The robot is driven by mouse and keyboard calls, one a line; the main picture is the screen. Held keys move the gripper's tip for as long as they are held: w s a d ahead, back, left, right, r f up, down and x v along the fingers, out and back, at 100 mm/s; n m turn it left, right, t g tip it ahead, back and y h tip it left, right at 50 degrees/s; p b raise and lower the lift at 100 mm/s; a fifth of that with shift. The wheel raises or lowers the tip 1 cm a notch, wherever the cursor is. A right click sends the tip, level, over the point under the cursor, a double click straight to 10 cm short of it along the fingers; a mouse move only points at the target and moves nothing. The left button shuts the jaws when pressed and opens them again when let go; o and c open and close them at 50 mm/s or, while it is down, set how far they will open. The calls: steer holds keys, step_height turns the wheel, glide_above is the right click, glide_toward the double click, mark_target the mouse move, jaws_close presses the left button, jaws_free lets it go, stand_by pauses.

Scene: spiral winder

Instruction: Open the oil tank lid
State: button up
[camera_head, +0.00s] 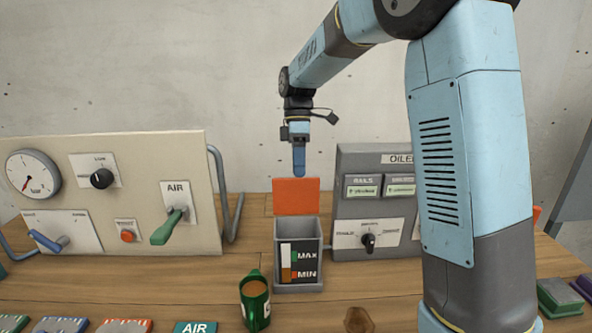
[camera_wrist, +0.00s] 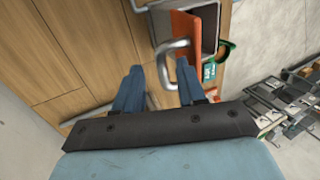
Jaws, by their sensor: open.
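The oil tank (camera_head: 298,252) is a grey box on the bench with a window marked MAX and MIN. Its orange lid (camera_head: 296,197) stands upright at the tank's back edge, and the tank's top looks open. My gripper (camera_head: 299,172) is just above the lid's top edge. In the wrist view, my gripper (camera_wrist: 158,68) is open, with the lid's metal handle (camera_wrist: 163,66) appearing between its blue fingers. Whether the fingers touch the handle cannot be told. The orange lid (camera_wrist: 188,28) shows edge-on behind, beside part of the grey tank (camera_wrist: 161,14).
A green oil can (camera_head: 255,302) stands in front of the tank. A beige panel (camera_head: 120,190) with a gauge and AIR lever is at left. The grey OILER panel (camera_head: 367,215) stands close at right. Several blocks lie along the front edge.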

steer(key=shift+s+f, duration=0.2)
steer(key=shift+f, duration=0.3)
steer(key=shift+c, duration=0.5)
jaws_close()
